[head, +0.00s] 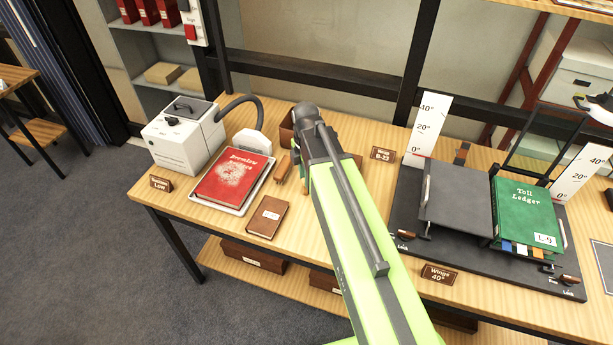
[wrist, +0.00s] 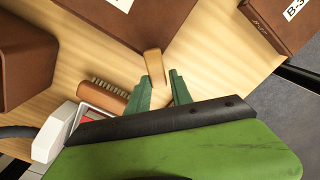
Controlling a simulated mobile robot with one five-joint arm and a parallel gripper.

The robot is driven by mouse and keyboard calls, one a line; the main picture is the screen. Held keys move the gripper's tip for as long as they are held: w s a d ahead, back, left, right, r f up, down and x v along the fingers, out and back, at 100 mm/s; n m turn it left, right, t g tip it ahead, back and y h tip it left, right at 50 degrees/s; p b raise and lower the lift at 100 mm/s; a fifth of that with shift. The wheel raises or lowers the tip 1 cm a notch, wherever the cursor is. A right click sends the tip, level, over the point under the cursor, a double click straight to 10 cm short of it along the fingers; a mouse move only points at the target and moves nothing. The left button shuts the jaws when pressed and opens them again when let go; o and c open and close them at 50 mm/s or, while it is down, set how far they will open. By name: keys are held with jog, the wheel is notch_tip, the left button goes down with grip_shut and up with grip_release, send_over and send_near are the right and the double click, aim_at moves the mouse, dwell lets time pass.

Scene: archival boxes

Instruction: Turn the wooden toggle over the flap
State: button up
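The light wooden toggle (wrist: 154,66) shows in the wrist view as a short upright piece at the edge of a dark brown archival box (wrist: 105,28) with a white label. I cannot pick out the flap clearly. In the head view my arm hides the toggle and most of the box.
A brush (wrist: 108,94) lies left of my fingers in the wrist view, and a second brown box (wrist: 278,22) is at upper right. On the bench, a red book (head: 234,176), a small brown book (head: 268,217) and a white machine (head: 183,135) stand left; a book cradle (head: 455,195) stands right.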

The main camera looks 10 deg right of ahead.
jog(key=o, duration=0.3)
jog(key=shift+o, duration=0.2)
notch_tip(320, 180, up, 18)
jog(key=p, duration=1.7)
jog(key=shift+f, duration=0.25)
jog(key=s+f+m+b, duration=0.7)
jog(key=s+f+m, duration=0.1)
jog(key=m, duration=1.2)
jog(key=shift+a+f+b, duration=0.15)
jog(key=shift+a+b, duration=0.05)
jog(key=shift+b, duration=0.2)
